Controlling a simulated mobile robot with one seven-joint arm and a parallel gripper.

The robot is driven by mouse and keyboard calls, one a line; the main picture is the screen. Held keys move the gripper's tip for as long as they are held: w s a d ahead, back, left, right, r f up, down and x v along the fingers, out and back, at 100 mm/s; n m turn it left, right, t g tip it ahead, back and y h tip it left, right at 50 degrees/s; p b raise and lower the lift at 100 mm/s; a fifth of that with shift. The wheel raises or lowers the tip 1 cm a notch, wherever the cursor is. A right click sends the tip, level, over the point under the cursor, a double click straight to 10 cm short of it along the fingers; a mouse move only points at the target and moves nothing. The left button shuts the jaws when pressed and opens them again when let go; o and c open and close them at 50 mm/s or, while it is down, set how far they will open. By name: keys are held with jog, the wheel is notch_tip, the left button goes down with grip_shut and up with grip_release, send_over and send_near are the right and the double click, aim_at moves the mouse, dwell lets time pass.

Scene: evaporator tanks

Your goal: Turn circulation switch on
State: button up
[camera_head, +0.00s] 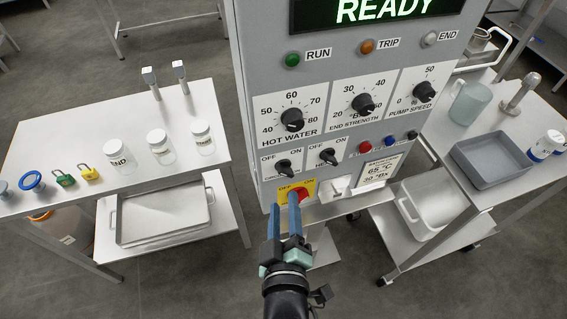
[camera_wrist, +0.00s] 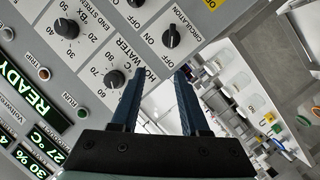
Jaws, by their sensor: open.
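The circulation switch (camera_head: 283,168) is a small black rotary knob low on the grey control panel, with OFF and ON labels above it. In the wrist view the same switch (camera_wrist: 171,36) sits above the gap between the fingers. I cannot clearly tell which label its pointer faces. My gripper (camera_head: 290,203) is open, with two slim blue fingers pointing at the panel just below the switch. In the wrist view my gripper (camera_wrist: 160,72) is empty, its fingertips apart from the switch.
A similar black heating switch (camera_head: 328,157) is to the right. A red knob on a yellow plate (camera_head: 309,188) is partly behind my fingers. Larger dials, including hot water (camera_head: 293,124), are above. Side tables with jars (camera_head: 160,146) and a grey tray (camera_head: 494,163) flank the panel.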

aim_at(285, 175)
jog(key=shift+n+g, duration=0.3)
jog(key=x, duration=0.4)
jog(key=f+p+x, duration=0.1)
jog(key=x, duration=0.2)
jog(key=f+p+x, duration=0.1)
jog(key=x, duration=0.3)
jog(key=shift+d+f, duration=0.25)
jog(key=shift+f, duration=0.05)
jog(key=shift+c, duration=0.2)
grip_shut()
